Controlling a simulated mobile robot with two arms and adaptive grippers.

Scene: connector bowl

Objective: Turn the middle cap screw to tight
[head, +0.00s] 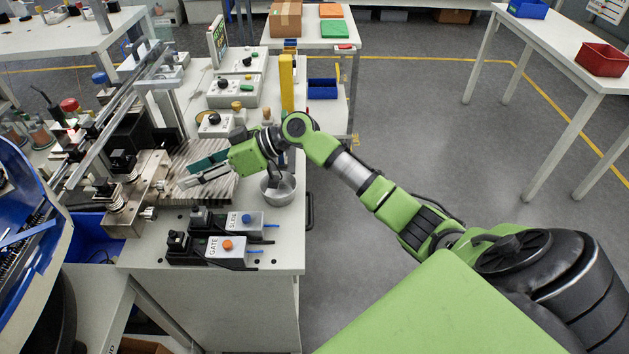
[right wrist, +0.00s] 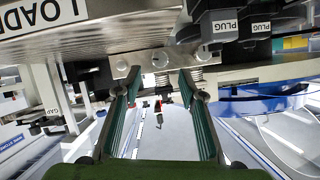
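My right gripper (head: 188,174) reaches left over the bench, its two teal fingers apart. In the right wrist view the fingers (right wrist: 160,76) are open with nothing between them. My left gripper is not in view.
A metal bowl (head: 278,188) stands under my right wrist. Boxes marked SLEEVE (head: 245,222) and GATE (head: 222,246) lie near the bench front. A yellow post (head: 286,82) rises behind my arm. Dark parts labelled PLUG (right wrist: 224,27) are above right of the fingers.

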